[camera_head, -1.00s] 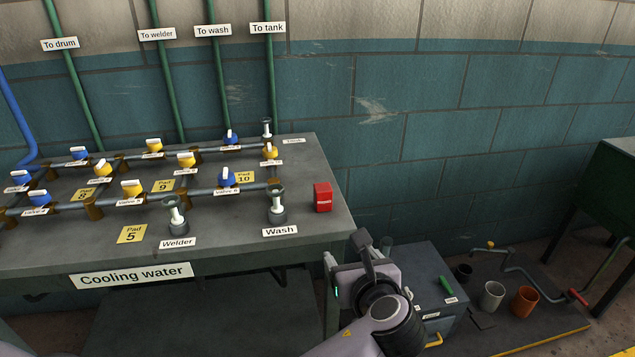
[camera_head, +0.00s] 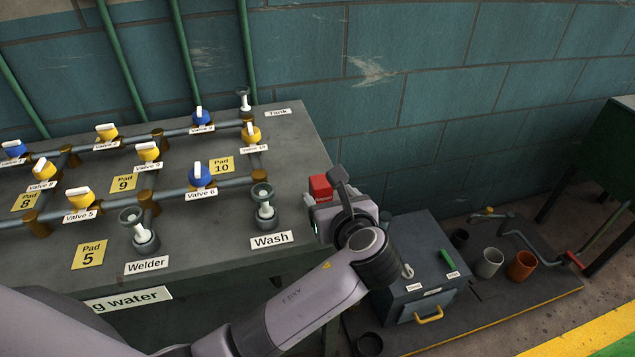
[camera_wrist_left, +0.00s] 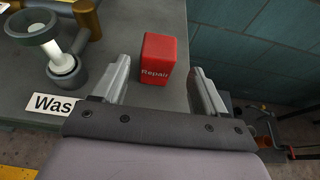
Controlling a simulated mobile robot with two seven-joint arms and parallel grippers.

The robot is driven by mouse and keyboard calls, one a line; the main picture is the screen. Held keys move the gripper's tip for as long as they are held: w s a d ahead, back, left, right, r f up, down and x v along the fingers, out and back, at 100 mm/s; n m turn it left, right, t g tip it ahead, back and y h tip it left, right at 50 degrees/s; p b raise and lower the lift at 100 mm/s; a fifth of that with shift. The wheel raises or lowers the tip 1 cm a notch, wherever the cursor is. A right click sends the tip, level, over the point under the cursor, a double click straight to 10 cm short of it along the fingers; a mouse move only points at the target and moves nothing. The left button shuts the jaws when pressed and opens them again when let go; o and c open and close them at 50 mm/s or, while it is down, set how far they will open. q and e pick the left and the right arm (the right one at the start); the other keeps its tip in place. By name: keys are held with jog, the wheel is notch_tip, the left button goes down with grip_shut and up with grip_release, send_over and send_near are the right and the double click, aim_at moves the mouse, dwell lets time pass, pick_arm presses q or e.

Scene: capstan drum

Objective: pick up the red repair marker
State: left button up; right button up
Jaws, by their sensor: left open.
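The red repair marker (camera_head: 319,187) is a small red block standing on the right edge area of the grey table, partly hidden behind my left gripper in the head view. In the left wrist view the repair marker (camera_wrist_left: 158,60) shows the word "Repair" and stands ahead of and between the two fingers. My left gripper (camera_wrist_left: 160,85) is open, with a finger on either side of the marker's line and no visible contact. In the head view my left gripper (camera_head: 325,205) is at the table's right edge. My right gripper is not in view.
The Wash fitting (camera_head: 264,205) stands on the table left of the marker; it also shows in the left wrist view (camera_wrist_left: 60,62). Pipes with several valves cover the table's left. A lower grey box (camera_head: 415,250) and cups stand to the right. The teal wall rises behind.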

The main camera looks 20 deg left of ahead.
aim_at(319, 187)
pick_arm(q)
jog(key=x, duration=0.6)
jog(key=shift+w+a+b, duration=0.2)
jog(key=shift+a+b, duration=0.1)
jog(key=shift+a, duration=0.15)
jog(key=c, duration=1.1)
